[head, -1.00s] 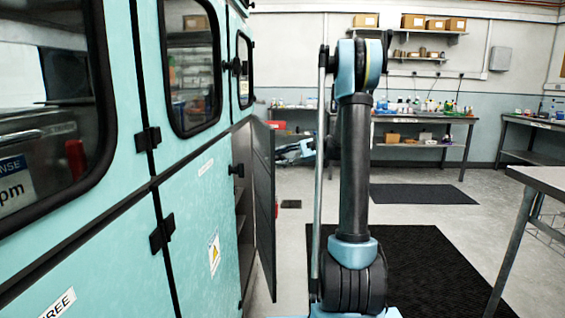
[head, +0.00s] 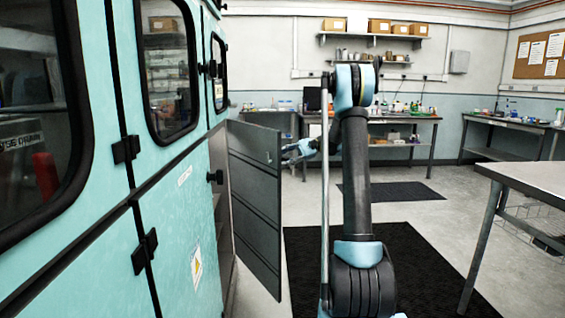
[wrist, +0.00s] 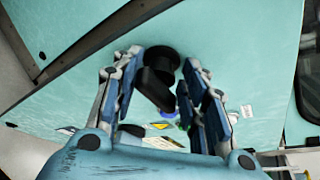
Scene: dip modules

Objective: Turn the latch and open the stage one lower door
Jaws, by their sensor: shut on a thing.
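The stage one lower door (head: 255,200) stands open, swung out from the teal cabinet, its dark inner side towards me in the head view. Its teal outer face (wrist: 235,65) fills much of the wrist view. My gripper (wrist: 163,78) is shut on the black latch (wrist: 155,90), with a finger on each side of its handle. The latch handle is slanted against the door face. In the head view my gripper (head: 300,150) shows just past the door's free edge, partly hidden by my arm; the latch is hidden there behind the door.
The teal cabinet (head: 175,185) with windowed upper doors runs along the left. A metal table (head: 525,176) stands at the right. Black mats (head: 420,260) lie on the clear floor. Benches (head: 425,119) and shelves line the back wall.

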